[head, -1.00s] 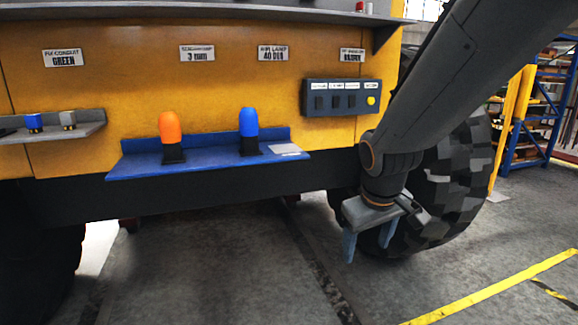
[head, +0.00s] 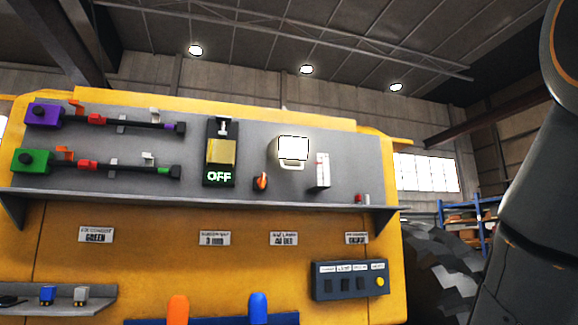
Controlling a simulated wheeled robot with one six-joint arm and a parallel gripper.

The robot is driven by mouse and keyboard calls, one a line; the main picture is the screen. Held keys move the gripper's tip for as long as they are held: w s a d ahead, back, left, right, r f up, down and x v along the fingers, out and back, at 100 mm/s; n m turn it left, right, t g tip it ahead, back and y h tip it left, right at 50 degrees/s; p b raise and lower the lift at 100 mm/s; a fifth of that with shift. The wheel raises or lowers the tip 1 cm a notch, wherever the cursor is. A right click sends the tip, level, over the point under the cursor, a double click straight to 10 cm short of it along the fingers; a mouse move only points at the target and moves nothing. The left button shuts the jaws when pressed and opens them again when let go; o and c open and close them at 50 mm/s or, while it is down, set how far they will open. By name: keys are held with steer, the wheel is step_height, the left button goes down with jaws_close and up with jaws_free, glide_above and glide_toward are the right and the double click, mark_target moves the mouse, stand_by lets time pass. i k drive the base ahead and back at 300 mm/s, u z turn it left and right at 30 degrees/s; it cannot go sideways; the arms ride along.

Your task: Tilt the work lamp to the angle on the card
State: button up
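The work lamp (head: 293,151) is a bright, lit square head with a pale frame and handle, on the grey panel right of centre. Its tilt angle cannot be read from here. A small white card (head: 284,239) is fixed to the yellow wall below the lamp. Its print is blurred now; in the earlier frame it seems to read aim lamp, 40 deg. My arm runs down the right edge of the picture, well apart from the lamp. My gripper is out of view.
Near the lamp are an orange-tipped knob (head: 261,181), a white upright gauge (head: 323,170) and a yellow switch (head: 221,151) marked OFF. A grey shelf (head: 300,203) juts out below. A dark button box (head: 350,280) sits lower right. Purple and green conduit assemblies fill the left.

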mark_target(287, 147)
steer(key=z, duration=0.2)
steer(key=k, duration=0.25)
steer(key=u, duration=0.9)
steer(key=i, duration=1.65)
steer(key=z, duration=0.6)
